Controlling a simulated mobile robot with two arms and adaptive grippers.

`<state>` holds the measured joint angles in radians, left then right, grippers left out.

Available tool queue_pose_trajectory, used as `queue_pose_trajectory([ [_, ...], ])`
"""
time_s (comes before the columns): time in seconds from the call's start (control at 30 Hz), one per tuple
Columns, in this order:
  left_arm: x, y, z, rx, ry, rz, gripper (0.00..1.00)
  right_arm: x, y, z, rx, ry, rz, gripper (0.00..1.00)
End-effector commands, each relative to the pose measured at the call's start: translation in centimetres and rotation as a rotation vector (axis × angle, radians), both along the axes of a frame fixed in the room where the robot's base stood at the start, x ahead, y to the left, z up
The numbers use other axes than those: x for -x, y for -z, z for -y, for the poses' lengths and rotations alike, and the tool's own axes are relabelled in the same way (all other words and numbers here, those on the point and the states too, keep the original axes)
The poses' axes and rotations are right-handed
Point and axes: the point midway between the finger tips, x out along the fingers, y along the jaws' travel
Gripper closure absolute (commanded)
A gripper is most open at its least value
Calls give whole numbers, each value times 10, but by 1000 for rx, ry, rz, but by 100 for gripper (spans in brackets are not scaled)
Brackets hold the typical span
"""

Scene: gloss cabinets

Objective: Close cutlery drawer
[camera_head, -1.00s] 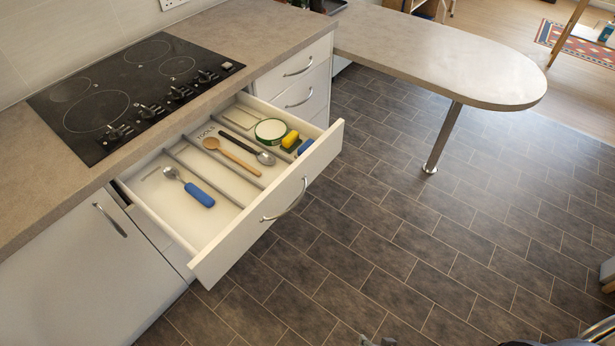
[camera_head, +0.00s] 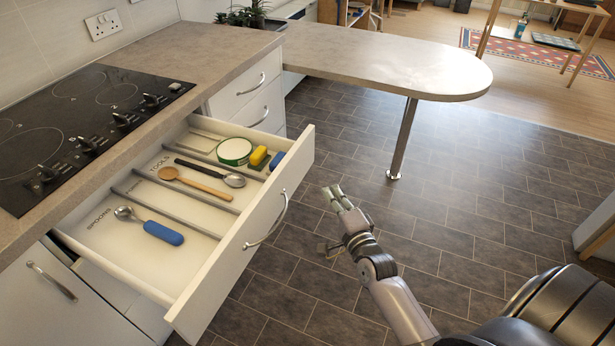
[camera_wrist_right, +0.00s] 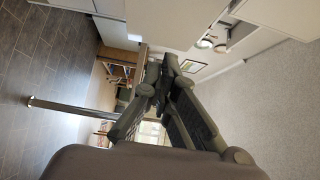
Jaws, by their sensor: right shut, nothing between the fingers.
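The cutlery drawer (camera_head: 235,262) is pulled out beneath the counter, with its bowed metal handle (camera_head: 268,222) on the front. Inside are a spoon with a blue handle (camera_head: 150,226), a wooden spoon (camera_head: 195,184), a dark-handled spoon (camera_head: 210,173), a green-rimmed round item (camera_head: 235,151), and yellow and blue items (camera_head: 259,156). My right gripper (camera_head: 333,193) is shut and empty, right of the drawer front and apart from it. Its fingers (camera_wrist_right: 160,85) also show together in the right wrist view. My left gripper is out of view.
A counter with a black hob (camera_head: 70,125) runs above the drawer. Closed drawers (camera_head: 245,100) stand beyond it. A rounded worktop (camera_head: 400,70) on a metal leg (camera_head: 403,140) lies ahead. The tiled floor (camera_head: 440,220) in front of the drawer is clear.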

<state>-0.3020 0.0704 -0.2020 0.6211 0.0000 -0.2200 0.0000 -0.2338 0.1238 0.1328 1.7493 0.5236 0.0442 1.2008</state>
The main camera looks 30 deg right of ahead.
Motion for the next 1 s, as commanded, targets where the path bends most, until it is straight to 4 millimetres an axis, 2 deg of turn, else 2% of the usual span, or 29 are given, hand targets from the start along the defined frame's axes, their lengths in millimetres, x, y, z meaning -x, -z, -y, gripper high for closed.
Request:
queue_pose_trajectory([
  [0.1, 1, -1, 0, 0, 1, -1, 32, -29, -1, 3, 2, 0, 2, 100],
  [0.27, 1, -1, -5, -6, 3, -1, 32, -61, -1, 7, 1, 0, 1, 100],
  [0.4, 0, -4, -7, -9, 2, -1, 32, -77, -1, -8, -2, -1, -1, 100],
  [0.6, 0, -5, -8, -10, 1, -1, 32, -89, 0, -17, 1, -1, -1, 100],
  [1.0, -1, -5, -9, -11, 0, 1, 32, -90, 1, -18, 3, -1, -2, 100],
])
